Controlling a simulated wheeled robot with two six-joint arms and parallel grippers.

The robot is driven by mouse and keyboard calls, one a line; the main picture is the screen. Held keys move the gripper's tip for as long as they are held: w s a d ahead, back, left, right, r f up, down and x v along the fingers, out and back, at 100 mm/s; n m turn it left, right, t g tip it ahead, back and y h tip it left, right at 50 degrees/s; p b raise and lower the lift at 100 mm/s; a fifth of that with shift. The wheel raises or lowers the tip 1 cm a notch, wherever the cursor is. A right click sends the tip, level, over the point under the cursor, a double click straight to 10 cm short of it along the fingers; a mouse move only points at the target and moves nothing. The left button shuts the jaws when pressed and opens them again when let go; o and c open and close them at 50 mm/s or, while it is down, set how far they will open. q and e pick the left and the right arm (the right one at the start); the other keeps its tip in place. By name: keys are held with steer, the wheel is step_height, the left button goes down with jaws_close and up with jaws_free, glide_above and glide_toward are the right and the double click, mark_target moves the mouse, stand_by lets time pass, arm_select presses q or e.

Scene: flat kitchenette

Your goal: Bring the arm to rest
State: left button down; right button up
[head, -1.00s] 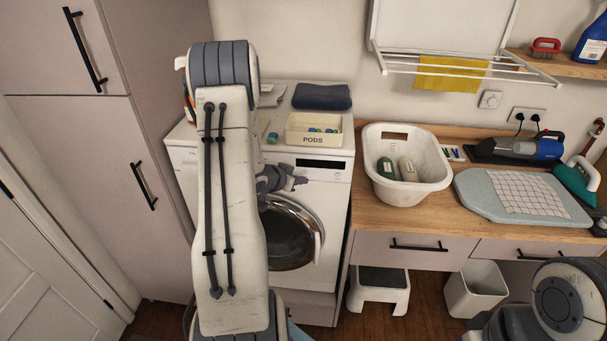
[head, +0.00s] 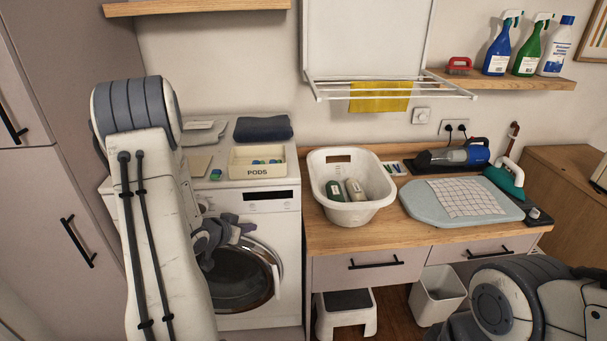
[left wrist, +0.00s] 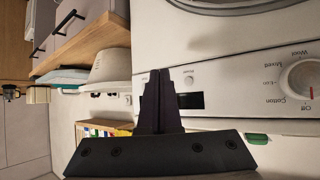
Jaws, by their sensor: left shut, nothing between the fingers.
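My left arm (head: 150,220) rises in the left of the head view and bends at a grey-banded joint. Its dark left gripper (head: 240,230) shows beyond the forearm, in front of the washing machine (head: 262,225), above the round door. In the left wrist view the two dark fingers (left wrist: 158,82) are together, with nothing between them, in front of the white control panel (left wrist: 225,88). I cannot tell the exact gap to the machine. Part of my right arm (head: 520,300) shows at the lower right; its gripper is out of view.
On the machine stand a pods box (head: 258,171) and a folded dark towel (head: 263,128). The wooden counter (head: 375,235) holds a white basket (head: 350,212) and an ironing board (head: 425,208). A step stool (head: 345,318) and bin (head: 437,296) stand below.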

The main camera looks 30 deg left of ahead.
arm_select(q)
steer(key=s+d+r+m+g+b, duration=0.1)
steer(key=s+d+r+m+g, duration=0.15)
steer(key=d, duration=0.95)
steer(key=s+d+r+m+g+b, duration=0.1)
steer(key=d+r+g+b, duration=0.15)
steer(key=d, duration=1.05)
steer(key=s+d+m+g, duration=0.1)
steer(key=s+d+g, duration=0.1)
steer(key=s+d, duration=0.2)
steer(key=s+d+r+m+g, duration=0.1)
steer(key=s+d+g, duration=0.1)
steer(key=s, duration=0.8)
steer(key=s+d+r+m+g+h, duration=0.1)
steer(key=s+d+m, duration=0.1)
steer(key=s+d, duration=0.3)
steer(key=shift+s+d+g, duration=0.35)
steer(key=shift+s+g, duration=0.05)
steer(key=shift+s, duration=0.85)
